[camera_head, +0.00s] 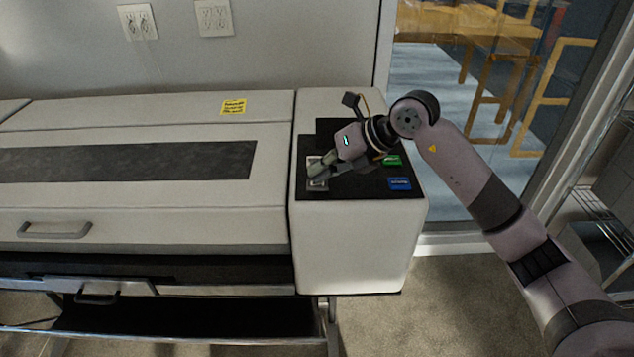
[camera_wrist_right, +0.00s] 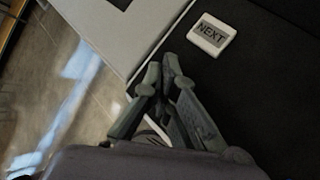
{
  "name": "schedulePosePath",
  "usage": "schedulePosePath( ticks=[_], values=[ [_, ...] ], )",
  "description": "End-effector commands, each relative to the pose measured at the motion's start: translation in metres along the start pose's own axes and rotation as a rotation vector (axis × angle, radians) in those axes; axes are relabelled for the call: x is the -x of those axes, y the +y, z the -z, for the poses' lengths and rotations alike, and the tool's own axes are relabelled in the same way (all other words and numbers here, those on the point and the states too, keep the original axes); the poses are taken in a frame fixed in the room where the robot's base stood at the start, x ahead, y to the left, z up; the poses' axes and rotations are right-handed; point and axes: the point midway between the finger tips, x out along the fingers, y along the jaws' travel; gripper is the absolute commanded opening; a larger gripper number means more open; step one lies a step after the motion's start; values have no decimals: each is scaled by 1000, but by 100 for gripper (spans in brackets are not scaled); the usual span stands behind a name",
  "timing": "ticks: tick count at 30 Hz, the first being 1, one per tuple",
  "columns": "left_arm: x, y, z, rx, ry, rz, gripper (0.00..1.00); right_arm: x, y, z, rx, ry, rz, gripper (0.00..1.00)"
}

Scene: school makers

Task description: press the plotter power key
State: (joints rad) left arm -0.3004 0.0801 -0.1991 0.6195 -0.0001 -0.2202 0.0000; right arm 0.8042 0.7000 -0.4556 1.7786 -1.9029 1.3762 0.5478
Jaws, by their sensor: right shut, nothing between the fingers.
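The plotter (camera_head: 347,245) is a long white machine with a black control panel (camera_head: 345,185) on its right end. The panel carries a green key (camera_head: 391,160), a blue key (camera_head: 400,184) and pale grey keys on its left side, partly covered by my gripper. The labels are too small to read in the head view, so I cannot tell which is the power key. My right gripper (camera_head: 314,172) is shut and empty over the left part of the panel. In the right wrist view its fingertips (camera_wrist_right: 163,66) are close to a white key reading NEXT (camera_wrist_right: 212,36). Contact cannot be told.
A yellow sticker (camera_head: 233,106) is on the plotter's lid, left of the panel. A wall with outlets (camera_head: 214,18) is behind. A glass partition (camera_head: 430,70) stands to the right, and a wire shelf (camera_head: 600,215) is at the far right.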

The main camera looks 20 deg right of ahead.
Motion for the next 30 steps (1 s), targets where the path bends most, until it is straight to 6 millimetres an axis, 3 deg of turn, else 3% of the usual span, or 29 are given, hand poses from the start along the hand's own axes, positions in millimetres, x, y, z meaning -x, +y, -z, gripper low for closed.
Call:
schedulePosePath(
  ticks=[30],
  values=[
    [14,0,2,-1,2,0,40,14,10,-11,0,-1,1,0]
  ],
)
